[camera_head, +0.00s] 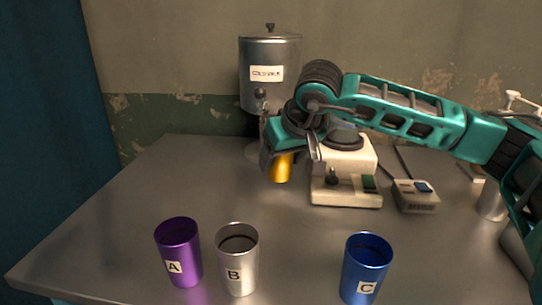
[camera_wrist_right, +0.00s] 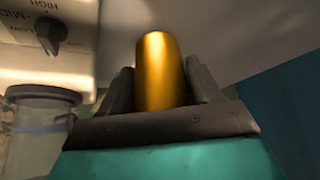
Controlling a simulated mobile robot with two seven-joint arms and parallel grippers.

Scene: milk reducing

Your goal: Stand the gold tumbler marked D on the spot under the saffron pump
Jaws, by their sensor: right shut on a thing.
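The gold tumbler (camera_head: 281,168) is held in my right gripper (camera_head: 280,148), in front of the steel dispenser and left of the white machine. In the right wrist view the tumbler (camera_wrist_right: 160,70) sits between the two dark fingers (camera_wrist_right: 161,88), which are shut on it. Its letter is not visible in either view. I cannot tell whether its base touches the table or hangs just above it. I cannot make out a saffron pump or the spot under it; my right arm covers part of the back of the table. My left gripper is not in view.
A steel dispenser (camera_head: 270,93) stands at the back. A cream machine (camera_head: 345,184) and a small switch box (camera_head: 415,197) are to the right. Tumblers A, purple (camera_head: 180,245), B, silver (camera_head: 238,250), and C, blue (camera_head: 366,262), stand in front. The table's left part (camera_head: 130,195) is clear.

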